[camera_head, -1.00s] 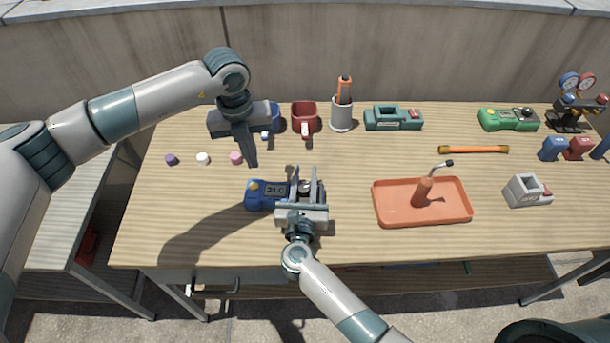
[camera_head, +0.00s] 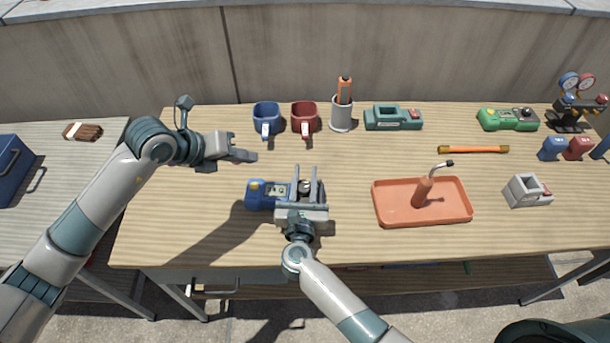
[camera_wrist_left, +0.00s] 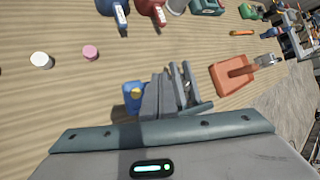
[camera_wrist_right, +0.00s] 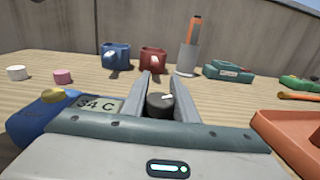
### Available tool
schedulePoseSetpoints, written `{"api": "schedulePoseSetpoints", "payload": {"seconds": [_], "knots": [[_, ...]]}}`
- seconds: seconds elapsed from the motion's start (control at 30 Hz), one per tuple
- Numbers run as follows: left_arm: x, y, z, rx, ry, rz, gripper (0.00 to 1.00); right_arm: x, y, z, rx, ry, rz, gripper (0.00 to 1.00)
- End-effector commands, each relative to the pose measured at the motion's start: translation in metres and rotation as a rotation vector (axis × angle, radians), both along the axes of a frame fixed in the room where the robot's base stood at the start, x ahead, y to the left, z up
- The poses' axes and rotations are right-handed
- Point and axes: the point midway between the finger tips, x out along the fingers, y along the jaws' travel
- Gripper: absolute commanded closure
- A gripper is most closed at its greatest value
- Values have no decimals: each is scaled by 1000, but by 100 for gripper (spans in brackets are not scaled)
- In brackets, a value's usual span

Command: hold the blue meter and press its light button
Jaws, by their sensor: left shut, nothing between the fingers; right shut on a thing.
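The blue meter (camera_head: 262,193) lies on the bench, left of its middle. In the right wrist view, its display (camera_wrist_right: 100,105) reads "34 C" and a yellow button (camera_wrist_right: 53,95) sits at its left end. My right gripper (camera_head: 307,172) is shut on the meter, its fingers on either side of the black knob (camera_wrist_right: 160,104). My left gripper (camera_head: 252,157) is shut and empty, above the bench, up and left of the meter. In the left wrist view its fingers hide part of the meter (camera_wrist_left: 133,97), while the yellow button shows.
Blue (camera_head: 267,117) and red (camera_head: 304,117) mugs, a grey cup (camera_head: 341,117) and a teal device (camera_head: 393,118) line the back. An orange tray (camera_head: 390,216) stands to the right. White (camera_wrist_left: 41,60) and pink (camera_wrist_left: 90,52) pieces lie left of the meter.

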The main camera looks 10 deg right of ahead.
Motion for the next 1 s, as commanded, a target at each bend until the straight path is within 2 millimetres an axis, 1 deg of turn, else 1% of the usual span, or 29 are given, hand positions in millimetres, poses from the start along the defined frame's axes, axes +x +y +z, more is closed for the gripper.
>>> {"api": "schedulePoseSetpoints", "payload": {"seconds": [0.17, 0.63, 0.77, 1.0], "knots": [[1, 6, 2, -8, -26, 6, 100, 0, 0, 0, 0, 1, 0, 100], [1, 6, -1, -9, -25, 6, 100, 0, 0, 0, 0, 0, 0, 100], [1, 6, -7, -9, -25, 6, 100, 0, 0, 0, 0, 0, 0, 100], [0, 6, -30, -8, -22, 7, 100, 0, 0, 0, 0, 0, 0, 100]]}}
